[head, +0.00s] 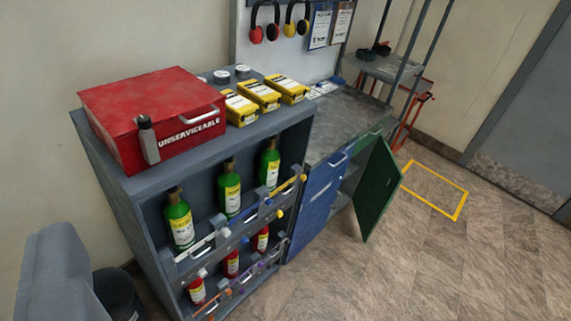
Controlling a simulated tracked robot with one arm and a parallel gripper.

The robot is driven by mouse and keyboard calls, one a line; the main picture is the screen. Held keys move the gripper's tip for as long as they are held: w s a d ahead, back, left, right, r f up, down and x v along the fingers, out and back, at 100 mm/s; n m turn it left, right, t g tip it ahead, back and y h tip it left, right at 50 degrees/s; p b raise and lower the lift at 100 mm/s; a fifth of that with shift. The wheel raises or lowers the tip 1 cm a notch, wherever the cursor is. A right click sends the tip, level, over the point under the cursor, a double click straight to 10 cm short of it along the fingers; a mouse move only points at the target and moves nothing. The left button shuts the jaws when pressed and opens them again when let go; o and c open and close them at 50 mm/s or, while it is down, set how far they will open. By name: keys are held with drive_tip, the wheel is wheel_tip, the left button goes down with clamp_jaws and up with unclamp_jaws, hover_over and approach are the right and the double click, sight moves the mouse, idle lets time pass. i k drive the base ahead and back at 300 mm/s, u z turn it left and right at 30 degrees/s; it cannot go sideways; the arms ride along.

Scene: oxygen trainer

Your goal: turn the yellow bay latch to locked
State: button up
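The yellow bay latch (290,185) is a small yellow bar at the right end of the upper rail on the grey bottle rack (150,215). It appears to lie along the rail in front of the rightmost upper green bottle (269,166). It is too small here to tell whether it is locked. A white latch (222,232) and a blue latch (280,213) sit further left on the same rail. My gripper is not in view.
A red "UNSERVICEABLE" box (115,100) and several yellow cases (240,108) stand on the rack top. A green cupboard door (380,188) stands open to the right of the rack. A grey-blue shape (60,275) fills the lower left. Floor (440,260) at right is clear.

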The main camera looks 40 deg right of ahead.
sight(302, 177)
drive_tip(key=z, duration=0.3)
drive_tip(key=i, duration=1.05)
drive_tip(key=z, duration=0.55)
